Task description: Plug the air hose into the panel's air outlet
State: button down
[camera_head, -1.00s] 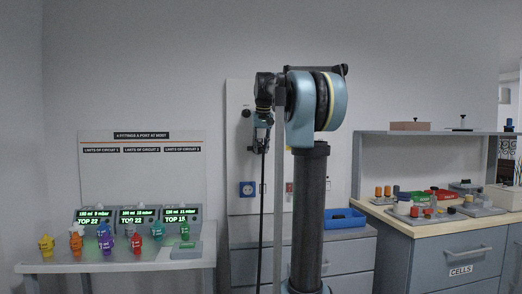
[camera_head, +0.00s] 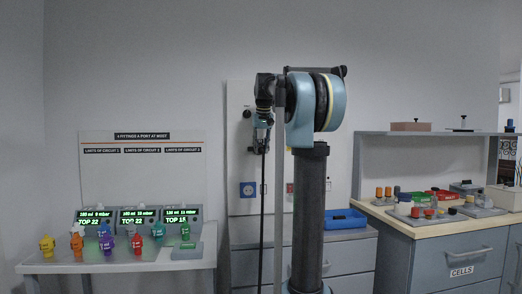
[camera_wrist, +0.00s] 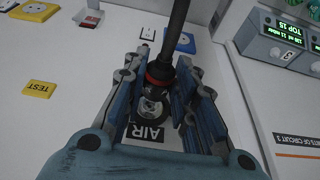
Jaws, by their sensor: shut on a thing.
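My gripper (camera_wrist: 161,85) is shut on the air hose (camera_wrist: 176,28), gripping it around its end fitting with a red ring (camera_wrist: 158,78). In the head view my gripper (camera_head: 262,135) is close to the wall panel (camera_head: 241,205), and the black hose (camera_head: 262,200) hangs straight down from it. In the wrist view the fitting's end is over a round metal air outlet (camera_wrist: 150,110) beside the AIR label (camera_wrist: 145,133). The fitting and fingers partly hide the outlet. I cannot tell whether the fitting is seated in it or just in front of it.
Ventilator displays and coloured fittings stand on the left table (camera_head: 110,266). A blue bin (camera_head: 344,218) is on the drawers; the cells counter (camera_head: 440,228) is right.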

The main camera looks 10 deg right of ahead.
aim_at(262, 148)
jog(key=shift+w, duration=1.15)
dwell(1.1)
jog(key=c, duration=1.2)
grip_release()
jog(key=v, duration=1.2)
jog(key=shift+g, duration=0.6)
jog(key=s+f, duration=1.3)
jog(key=f, duration=0.5)
jog(key=s+f, duration=1.4)
jog(key=f, duration=0.4)
jog(key=s+f, duration=1.4)
jog(key=f, duration=0.4)
jog(key=shift+d+f, duration=0.1)
